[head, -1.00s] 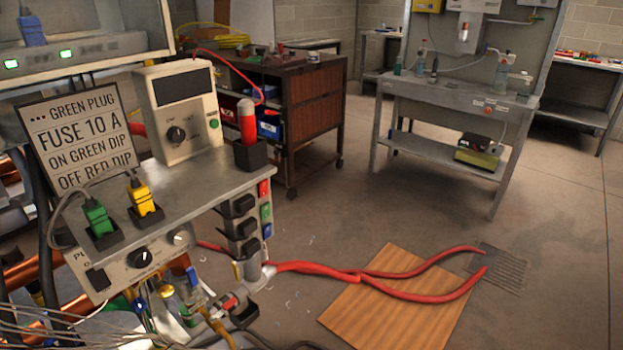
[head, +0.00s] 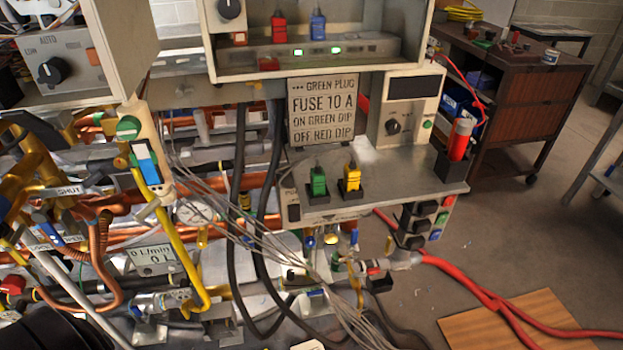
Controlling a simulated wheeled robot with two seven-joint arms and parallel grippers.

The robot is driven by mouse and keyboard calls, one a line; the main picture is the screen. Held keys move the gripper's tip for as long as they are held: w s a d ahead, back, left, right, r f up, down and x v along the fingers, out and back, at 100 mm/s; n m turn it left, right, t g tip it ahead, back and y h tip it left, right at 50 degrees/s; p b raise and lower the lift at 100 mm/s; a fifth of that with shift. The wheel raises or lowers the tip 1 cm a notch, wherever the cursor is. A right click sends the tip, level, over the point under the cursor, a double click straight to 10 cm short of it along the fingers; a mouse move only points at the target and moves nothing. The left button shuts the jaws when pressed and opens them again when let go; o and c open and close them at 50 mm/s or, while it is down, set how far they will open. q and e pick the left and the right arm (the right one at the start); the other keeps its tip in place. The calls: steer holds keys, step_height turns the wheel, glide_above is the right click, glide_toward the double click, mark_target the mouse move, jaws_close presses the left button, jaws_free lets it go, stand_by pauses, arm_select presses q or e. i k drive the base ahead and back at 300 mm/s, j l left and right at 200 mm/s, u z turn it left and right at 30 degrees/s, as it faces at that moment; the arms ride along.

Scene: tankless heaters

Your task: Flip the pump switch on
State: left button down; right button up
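I cannot clearly pick out the pump switch. A grey control panel (head: 320,213) sits under the front edge of the metal shelf (head: 400,180). A small dark switch (head: 293,213) shows at its left end, but its lettering is too small to read. Its setting cannot be told. A sign (head: 322,110) behind the shelf reads "GREEN PLUG, FUSE 10 A, ON GREEN DIP, OFF RED DIP". A green plug (head: 318,183) and a yellow plug (head: 351,178) stand upright in black holders on the shelf. Neither of my grippers is in view.
Copper pipes, black hoses and loose grey wires (head: 215,185) crowd the left and middle. An AUTO knob box (head: 52,68) hangs upper left. A meter box (head: 408,105) and a red-handled tool (head: 461,138) are on the shelf's right. Red hoses (head: 470,285) cross the floor at right.

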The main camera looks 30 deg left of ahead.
mark_target(293, 210)
steer(key=k+l+u, duration=0.15)
steer(key=u, duration=0.7)
steer(key=j+z, duration=0.25)
steer(key=j, duration=0.25)
steer(key=j+z, duration=0.25)
steer(key=j, duration=0.25)
